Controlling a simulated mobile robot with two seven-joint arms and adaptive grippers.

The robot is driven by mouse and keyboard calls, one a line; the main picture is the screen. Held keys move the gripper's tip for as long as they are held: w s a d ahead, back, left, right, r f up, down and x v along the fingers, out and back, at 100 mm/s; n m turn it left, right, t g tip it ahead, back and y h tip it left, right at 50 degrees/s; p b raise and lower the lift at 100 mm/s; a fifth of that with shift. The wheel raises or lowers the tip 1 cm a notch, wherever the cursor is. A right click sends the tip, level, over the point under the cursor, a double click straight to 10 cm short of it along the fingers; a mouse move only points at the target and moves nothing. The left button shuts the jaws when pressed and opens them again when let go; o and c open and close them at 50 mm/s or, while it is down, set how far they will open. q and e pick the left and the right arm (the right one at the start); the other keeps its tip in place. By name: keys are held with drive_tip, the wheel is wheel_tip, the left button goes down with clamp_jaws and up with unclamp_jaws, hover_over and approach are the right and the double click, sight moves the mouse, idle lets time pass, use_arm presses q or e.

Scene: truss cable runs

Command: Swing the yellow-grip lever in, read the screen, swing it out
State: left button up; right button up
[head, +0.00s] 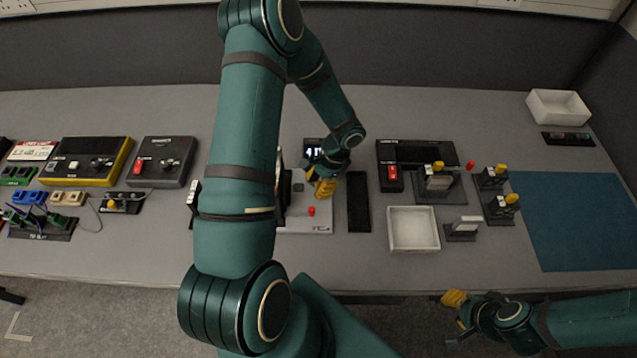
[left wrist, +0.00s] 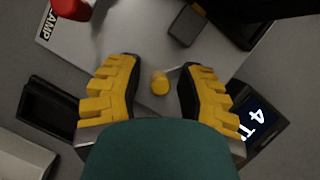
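The yellow grip (left wrist: 160,83) of the lever shows in the left wrist view, on a thin pale rod, over a light grey plate (left wrist: 130,40). My left gripper (left wrist: 158,95) is open, with its yellow fingers on either side of the grip and gaps between. In the head view my left gripper (head: 325,186) is over this plate (head: 305,223) and hides the grip. A small dark screen (head: 313,149) behind the gripper is partly covered. In the left wrist view the lit screen (left wrist: 262,120) shows a "4" and a cut-off character. My right gripper (head: 456,302) is off the table's front edge.
A red knob (head: 311,211) sits on the plate, with a black tray (head: 358,202) close on its right. A white bin (head: 413,229) and dark fixtures (head: 437,186) stand further right. My left arm hides the table left of the plate. A blue mat (head: 580,220) lies clear.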

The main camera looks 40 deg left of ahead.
use_arm(q)
drive_tip(key=shift+r, duration=0.1)
drive_tip(key=v, duration=1.2)
drive_tip(key=shift+s, duration=0.1)
idle(0.4)
